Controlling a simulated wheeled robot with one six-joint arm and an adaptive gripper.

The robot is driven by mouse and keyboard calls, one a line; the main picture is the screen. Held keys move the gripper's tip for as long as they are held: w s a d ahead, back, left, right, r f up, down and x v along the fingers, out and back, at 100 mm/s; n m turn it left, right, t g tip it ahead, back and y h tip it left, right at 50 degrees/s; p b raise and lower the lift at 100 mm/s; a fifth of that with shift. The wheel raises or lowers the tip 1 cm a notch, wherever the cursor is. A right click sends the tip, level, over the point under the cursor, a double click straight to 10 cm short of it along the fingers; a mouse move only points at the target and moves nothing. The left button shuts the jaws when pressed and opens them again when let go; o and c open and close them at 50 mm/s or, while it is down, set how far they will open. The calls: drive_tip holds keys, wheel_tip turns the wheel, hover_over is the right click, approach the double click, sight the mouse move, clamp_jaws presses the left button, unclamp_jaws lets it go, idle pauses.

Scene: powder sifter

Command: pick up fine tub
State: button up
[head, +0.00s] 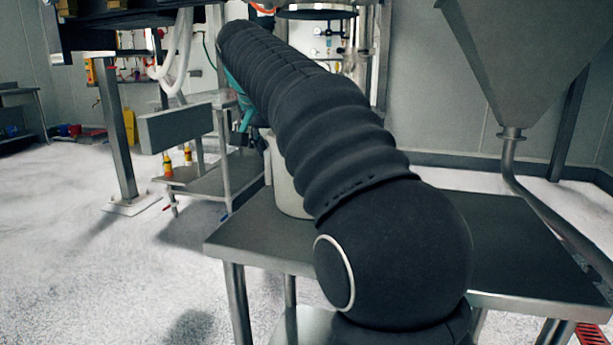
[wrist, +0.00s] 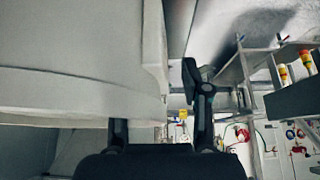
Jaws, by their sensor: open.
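The fine tub (head: 284,185), a pale off-white container, stands on the steel table (head: 240,243), mostly hidden behind my arm in the head view. In the wrist view the pale tub wall (wrist: 75,95) fills the left side, very close. My gripper (wrist: 156,100) is open. One finger shows to the right of the tub's edge, apart from it. The other shows only at its base, low beside the tub, and I cannot tell whether its tip is behind the wall.
A steel hopper (head: 515,50) hangs at the right, with a pipe running down beside the table.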

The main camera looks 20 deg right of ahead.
clamp_jaws()
drive_tip(key=shift+r, duration=0.1)
idle(0.4)
